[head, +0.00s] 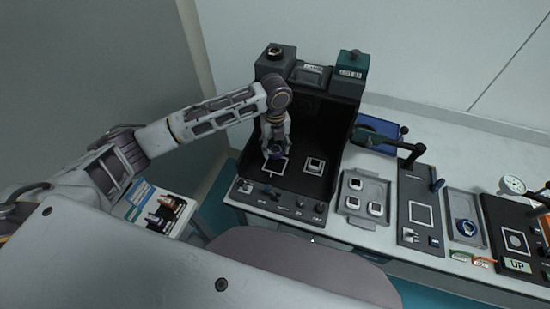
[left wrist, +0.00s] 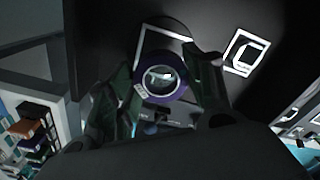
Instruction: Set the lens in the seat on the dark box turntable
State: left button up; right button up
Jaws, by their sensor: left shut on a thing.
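The lens (left wrist: 161,77) is a round glass in a dark blue-purple ring with a small white label. My left gripper (head: 276,148) is shut on the lens ring inside the dark box (head: 318,128). In the left wrist view the fingers of my left gripper (left wrist: 165,88) hold the ring on both sides. Below the lens is a white square outline (head: 283,168) on the box floor. Whether the lens touches the floor there I cannot tell. A second white square with a raised piece (head: 314,165) sits to the right. My right gripper is not in view.
A row of knobs (head: 277,195) lines the box's front edge. A blue bin (head: 378,130) stands behind.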

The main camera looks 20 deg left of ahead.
aim_at(275, 164)
pick_arm(q)
jog(key=shift+f, duration=1.15)
jog(key=shift+f, duration=2.25)
jog(key=shift+f, duration=0.15)
jog(key=o, duration=1)
jog(key=shift+o, duration=0.2)
notch_tip(275, 164, up, 12)
jog(key=shift+r, duration=0.15)
